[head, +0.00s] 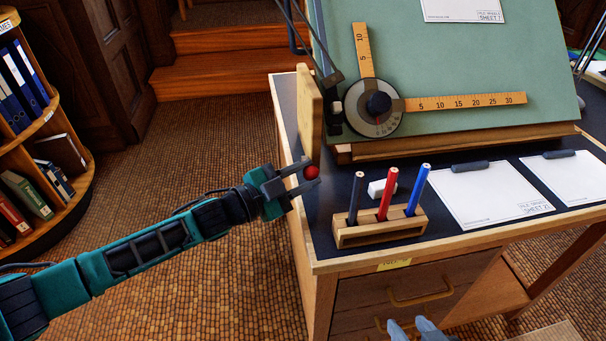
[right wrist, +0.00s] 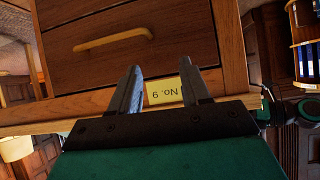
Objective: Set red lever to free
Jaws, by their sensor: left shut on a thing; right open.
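The red lever's round red knob (head: 312,172) shows at the left edge of the drafting desk, just below the upright wooden side panel (head: 309,112). The lever's shaft and its free setting cannot be made out. My left gripper (head: 307,174) reaches in from the left and is shut on the knob, one finger above and one below it. My right gripper (head: 410,326) shows at the bottom edge of the head view. In the right wrist view, my right gripper (right wrist: 161,65) is open and empty in front of the desk's drawer front, beside a yellow No. 9 label (right wrist: 166,90).
A wooden pen block (head: 380,232) with several pencils stands near the desk's front left corner. The tilted green board (head: 450,60) carries a dial (head: 366,106) with rulers. A clipboard (head: 490,194) lies to the right. A curved bookshelf (head: 70,160) stands at far left.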

